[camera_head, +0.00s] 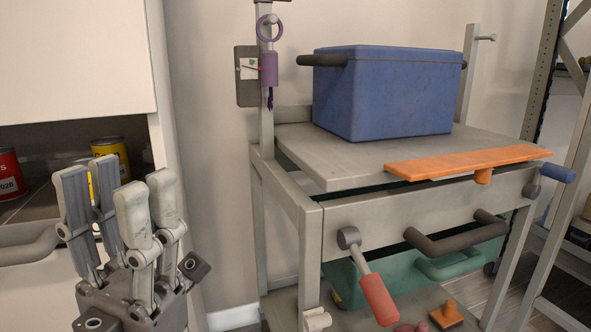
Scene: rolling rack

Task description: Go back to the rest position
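My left gripper (118,192) is at the lower left, with its fingers pointing up. Its fingers stand apart with a gap between them, and it holds nothing that I can see. It is in front of a white cabinet and to the left of the rolling rack (312,245). My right gripper is not in view.
A blue bin (385,98) stands on the rack top beside an orange tool (465,162). A red-handled tool (378,297) projects from the front, with a green bin (470,262) below. Red (10,172) and yellow (112,152) cans stand in the cabinet opening behind my gripper.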

